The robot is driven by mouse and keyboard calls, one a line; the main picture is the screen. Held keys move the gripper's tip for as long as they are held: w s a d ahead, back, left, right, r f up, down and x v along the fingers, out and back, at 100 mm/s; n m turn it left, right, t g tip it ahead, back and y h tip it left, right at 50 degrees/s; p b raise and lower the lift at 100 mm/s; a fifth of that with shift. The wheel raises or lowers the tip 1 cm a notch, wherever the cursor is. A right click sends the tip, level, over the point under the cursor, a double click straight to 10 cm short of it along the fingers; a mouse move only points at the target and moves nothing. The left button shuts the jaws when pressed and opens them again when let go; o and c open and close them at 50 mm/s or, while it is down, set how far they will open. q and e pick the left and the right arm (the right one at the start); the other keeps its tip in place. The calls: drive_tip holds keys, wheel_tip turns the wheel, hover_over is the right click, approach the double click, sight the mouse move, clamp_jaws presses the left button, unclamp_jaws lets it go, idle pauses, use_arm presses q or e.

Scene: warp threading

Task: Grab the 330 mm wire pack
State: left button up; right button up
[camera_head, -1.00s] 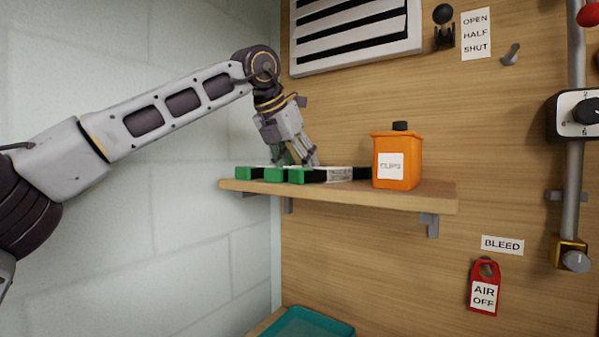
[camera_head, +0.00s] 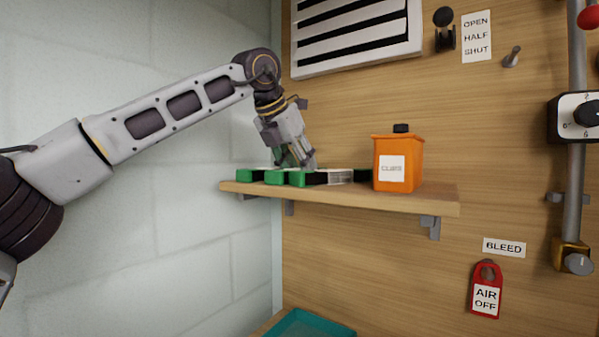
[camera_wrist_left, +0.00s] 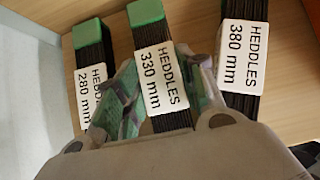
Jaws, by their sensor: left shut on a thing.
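In the left wrist view the 330 mm wire pack (camera_wrist_left: 162,78) is a bundle of dark wires with a green end and a white "HEDDLES 330 mm" label. My left gripper (camera_wrist_left: 166,88) is shut on it, one finger on each side. The pack lies between the 280 mm pack (camera_wrist_left: 90,93) on its left and the 380 mm pack (camera_wrist_left: 244,55) on its right. In the head view my left gripper (camera_head: 295,162) reaches down to the packs on the wooden shelf (camera_head: 340,194). My right gripper is not in view.
An orange box (camera_head: 398,164) with a dark cap stands on the shelf, right of the packs. The wooden back panel (camera_head: 370,265) is close behind, with a louvred vent (camera_head: 355,35) above. A teal tray (camera_head: 312,326) is below. Open space lies in front of the shelf.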

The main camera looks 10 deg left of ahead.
use_arm(q)
drive_tip(key=shift+r, duration=0.15)
wheel_tip(320, 180, up, 10)
drive_tip(key=p, duration=0.1)
idle(0.8)
